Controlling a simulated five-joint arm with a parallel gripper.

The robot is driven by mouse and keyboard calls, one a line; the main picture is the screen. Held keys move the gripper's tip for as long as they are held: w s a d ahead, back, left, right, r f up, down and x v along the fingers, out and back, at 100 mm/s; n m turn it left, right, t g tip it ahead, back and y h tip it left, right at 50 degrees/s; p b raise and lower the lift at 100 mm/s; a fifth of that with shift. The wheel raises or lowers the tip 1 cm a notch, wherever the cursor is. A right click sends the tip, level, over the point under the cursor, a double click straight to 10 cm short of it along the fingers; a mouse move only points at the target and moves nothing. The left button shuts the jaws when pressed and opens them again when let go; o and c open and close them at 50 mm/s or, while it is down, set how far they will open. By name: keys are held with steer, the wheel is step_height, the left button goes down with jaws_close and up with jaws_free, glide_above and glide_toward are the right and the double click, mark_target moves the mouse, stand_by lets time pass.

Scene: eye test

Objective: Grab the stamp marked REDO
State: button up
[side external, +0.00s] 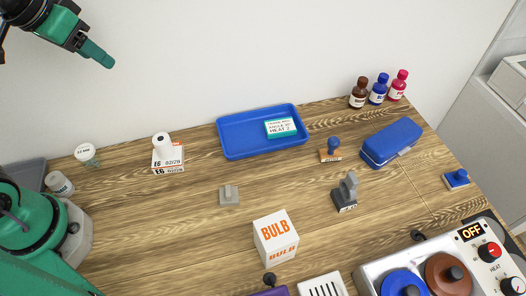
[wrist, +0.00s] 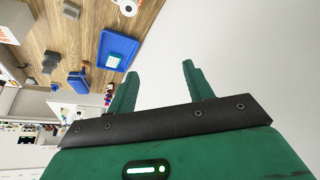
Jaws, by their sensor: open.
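Several stamp-like pieces stand on the wooden table in the side view. One has a blue knob and an orange-brown base (side external: 331,151). One is grey with a dark base and a small white label (side external: 346,194). A low grey block with a short grip (side external: 229,195) and a small blue block with a knob (side external: 457,178) may be stamps too. I cannot read REDO on any of them. My gripper (side external: 107,61) is high at the upper left, far from them all. In the wrist view its fingers (wrist: 160,69) are apart with nothing between them.
A blue tray (side external: 232,151) holds a teal-and-white box (side external: 281,128). A blue case (side external: 391,142), bottles (side external: 378,90), a white BULB box (side external: 275,238) and a white roll on a small box (side external: 168,158) stand around. A hotplate unit (side external: 372,272) is front right. The table's left middle is clear.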

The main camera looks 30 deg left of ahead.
steer(key=w+d+r+m+g, duration=0.15)
steer(key=w+d+r, duration=0.35)
steer(key=w+d, duration=0.5)
steer(key=g, duration=0.4)
glide_above(335, 139)
steer(key=shift+t, duration=0.25)
step_height(335, 139, down, 21)
steer(key=shift+f, duration=4.65)
